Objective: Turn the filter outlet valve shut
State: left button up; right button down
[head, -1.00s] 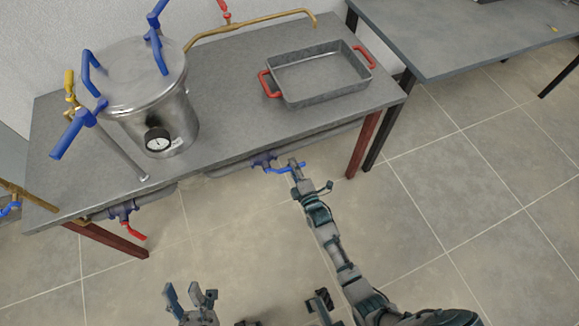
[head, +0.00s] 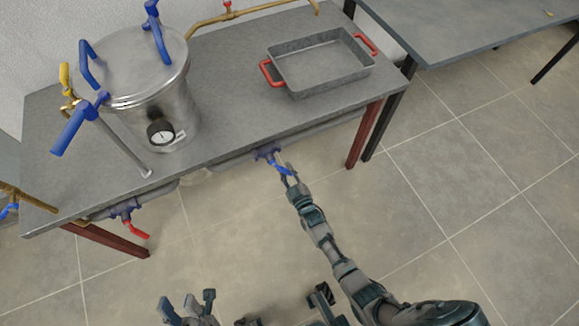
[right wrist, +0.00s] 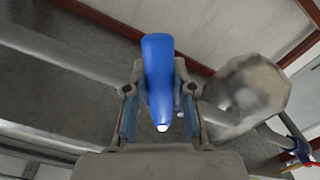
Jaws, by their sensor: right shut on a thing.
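A valve (head: 266,152) with a blue lever handle (head: 280,167) sits on the grey pipe under the front edge of the table. The handle slants down and to the right from the valve body. My right gripper (head: 289,174) is at the handle's outer end, shut on it. In the right wrist view the blue handle (right wrist: 158,75) lies between the two fingers, and the gripper hides part of it. My left gripper (head: 187,303) is low in the head view, apart from everything, with its fingers spread and empty.
A second valve with a red handle (head: 136,231) is under the table to the left. A steel vessel (head: 150,95) with blue handles and a gauge, and a grey tray (head: 320,65) with red handles, stand on the table (head: 235,110). A red-brown table leg (head: 364,135) is right of my right gripper.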

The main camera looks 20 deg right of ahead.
jog(key=a+m, duration=0.1)
jog(key=m, duration=0.1)
jog(key=a+f+m, duration=0.1)
jog(key=a+m, duration=0.1)
jog(key=a+f+m, duration=0.1)
jog(key=m, duration=0.1)
jog(key=shift+s+a+f, duration=0.15)
jog(key=shift+s+a, duration=0.15)
jog(key=shift+a, duration=0.1)
dwell(0.3)
jog(key=c, duration=1.2)
grip_release()
jog(key=shift+o, duration=1.3)
jog(key=shift+w+r, duration=0.15)
jog(key=shift+r, duration=0.05)
jog(key=shift+r, duration=0.1)
